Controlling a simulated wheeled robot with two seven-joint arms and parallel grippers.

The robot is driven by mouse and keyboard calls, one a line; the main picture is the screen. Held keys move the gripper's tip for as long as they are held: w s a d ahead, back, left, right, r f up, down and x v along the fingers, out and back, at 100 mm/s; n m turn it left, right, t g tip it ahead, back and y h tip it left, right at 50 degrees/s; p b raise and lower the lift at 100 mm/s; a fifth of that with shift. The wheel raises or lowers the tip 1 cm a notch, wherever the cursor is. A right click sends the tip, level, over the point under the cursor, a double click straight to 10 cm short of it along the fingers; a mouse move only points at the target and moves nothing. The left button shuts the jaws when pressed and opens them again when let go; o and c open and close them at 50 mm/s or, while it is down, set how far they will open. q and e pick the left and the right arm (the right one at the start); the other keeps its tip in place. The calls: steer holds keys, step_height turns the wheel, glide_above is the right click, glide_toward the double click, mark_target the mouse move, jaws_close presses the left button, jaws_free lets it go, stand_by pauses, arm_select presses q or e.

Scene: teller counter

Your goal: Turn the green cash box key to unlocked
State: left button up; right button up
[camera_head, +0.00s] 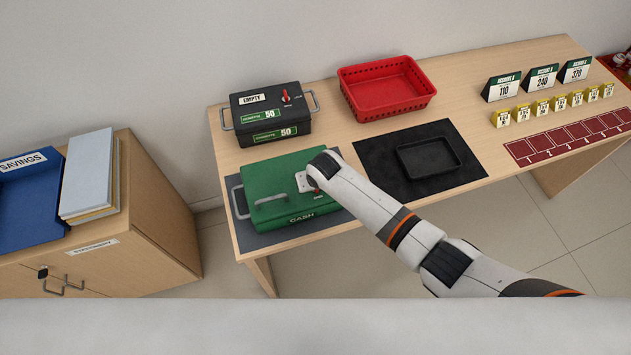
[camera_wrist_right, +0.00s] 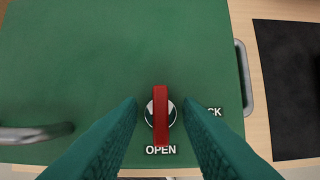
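The green cash box (camera_head: 283,187) stands closed on a dark mat at the front left of the counter. Its red key (camera_wrist_right: 161,110) sits on a round lock on the lid. In the right wrist view, the key lies in line with the OPEN label (camera_wrist_right: 161,150); the partly hidden LOCK label (camera_wrist_right: 215,112) is to its right. My right gripper (camera_wrist_right: 160,101) is over the lock, with one finger on each side of the key and visible gaps between. In the head view, my right arm hides most of the lock. My left gripper is not in view.
A black box (camera_head: 270,104) stands behind the green one, with a red basket (camera_head: 388,90) to its right. A black tray (camera_head: 430,158) lies on a dark mat to the right. Account signs and yellow tags stand farther right.

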steer(key=shift+r, duration=0.1)
steer(key=b+v, duration=0.1)
steer(key=v, duration=1)
steer(key=shift+r, duration=0.4)
steer(key=shift+s, duration=0.15)
